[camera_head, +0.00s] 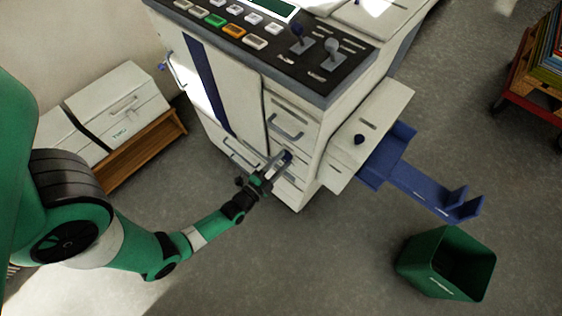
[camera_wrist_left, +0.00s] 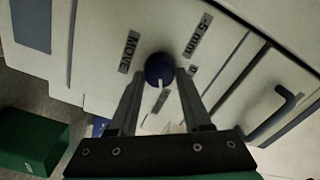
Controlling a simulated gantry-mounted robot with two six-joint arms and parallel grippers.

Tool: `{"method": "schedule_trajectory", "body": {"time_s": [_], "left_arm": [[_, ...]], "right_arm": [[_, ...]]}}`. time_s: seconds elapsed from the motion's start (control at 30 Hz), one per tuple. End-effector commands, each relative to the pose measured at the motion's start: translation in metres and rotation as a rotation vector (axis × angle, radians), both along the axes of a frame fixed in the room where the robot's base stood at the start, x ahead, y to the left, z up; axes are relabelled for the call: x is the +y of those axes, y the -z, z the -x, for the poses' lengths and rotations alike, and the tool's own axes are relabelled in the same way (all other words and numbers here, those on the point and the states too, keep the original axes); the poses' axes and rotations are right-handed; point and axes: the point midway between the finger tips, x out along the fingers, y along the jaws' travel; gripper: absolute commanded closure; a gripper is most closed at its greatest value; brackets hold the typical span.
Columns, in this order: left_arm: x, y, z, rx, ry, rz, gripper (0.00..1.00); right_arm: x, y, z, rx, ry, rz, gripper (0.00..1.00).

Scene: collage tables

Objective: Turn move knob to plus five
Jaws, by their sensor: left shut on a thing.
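The move knob (camera_wrist_left: 159,66) is round and dark blue, with a white mark on its lower side in the left wrist view. It sits on a pale panel beside a MOVE label (camera_wrist_left: 129,51) and a "-5 mm" label (camera_wrist_left: 198,35). A smaller label (camera_wrist_left: 192,72), partly hidden, lies near the right finger. My left gripper (camera_head: 276,166) reaches the front of the machine (camera_head: 297,124). In the left wrist view, its two fingers are shut on the knob, one on each side. In the head view the fingers largely hide the knob. My right gripper is in neither view.
A drawer handle (camera_head: 285,130) sticks out above my left gripper. A blue bracket (camera_head: 417,183) extends from the machine's right side. A green bin (camera_head: 430,271) stands on the floor at lower right. Pale boxes on a wooden stand (camera_head: 141,153) are at left.

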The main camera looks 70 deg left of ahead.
Motion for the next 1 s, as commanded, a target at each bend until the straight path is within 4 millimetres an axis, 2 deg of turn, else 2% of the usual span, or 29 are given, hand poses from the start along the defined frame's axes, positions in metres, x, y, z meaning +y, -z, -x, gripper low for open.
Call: {"method": "schedule_trajectory", "body": {"time_s": [0.07, 0.1, 0.27, 0.53, 0.67, 1.0], "left_arm": [[0.000, 0.000, 0.000, 0.002, 0.000, -0.001, 1.00], [0.000, 0.000, 0.000, 0.002, 0.000, -0.001, 0.50], [0.000, 0.000, 0.000, 0.001, 0.000, 0.000, 0.22], [0.000, 0.000, 0.000, 0.001, 0.000, 0.000, 0.22], [-0.005, -0.001, 0.008, 0.002, 0.001, 0.001, 0.22], [-0.044, -0.001, 0.074, 0.005, 0.004, 0.002, 0.22]], "right_arm": [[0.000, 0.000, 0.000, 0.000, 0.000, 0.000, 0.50], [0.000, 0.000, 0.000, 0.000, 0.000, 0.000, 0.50], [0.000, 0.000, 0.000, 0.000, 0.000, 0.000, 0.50], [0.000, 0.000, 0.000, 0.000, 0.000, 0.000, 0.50], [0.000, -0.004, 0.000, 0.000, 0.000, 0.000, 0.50], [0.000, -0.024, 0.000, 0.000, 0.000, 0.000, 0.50]]}}
